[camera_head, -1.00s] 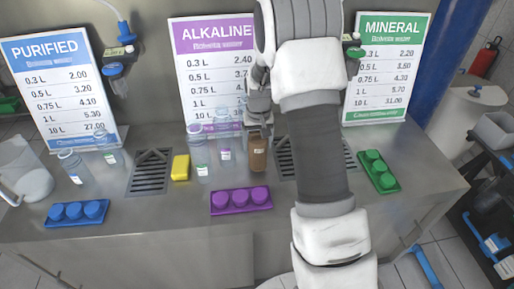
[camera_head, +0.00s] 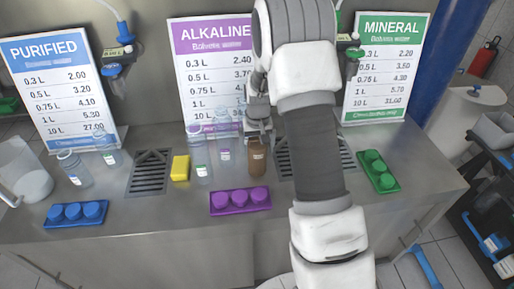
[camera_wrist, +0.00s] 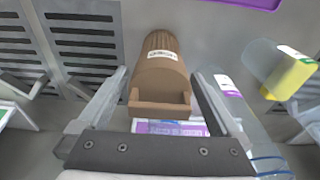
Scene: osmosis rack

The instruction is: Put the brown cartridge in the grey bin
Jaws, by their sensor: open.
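The brown cartridge (camera_head: 257,163) stands on the metal counter, just right of the clear bottles. In the wrist view the brown cartridge (camera_wrist: 160,72) lies between the two fingers. My gripper (camera_head: 260,135) is at its far side in the head view, partly hidden by my arm. In the wrist view my gripper (camera_wrist: 160,84) is open, with one finger on each side of the cartridge. Whether a finger touches it I cannot tell. A grey bin (camera_head: 493,131) sits at the far right on a dark cart, cut off by the picture edge.
A purple cap tray (camera_head: 240,201) is in front, and a green one (camera_head: 379,171) to the right. Price signs (camera_head: 389,68) stand behind. The counter's front is mostly clear.

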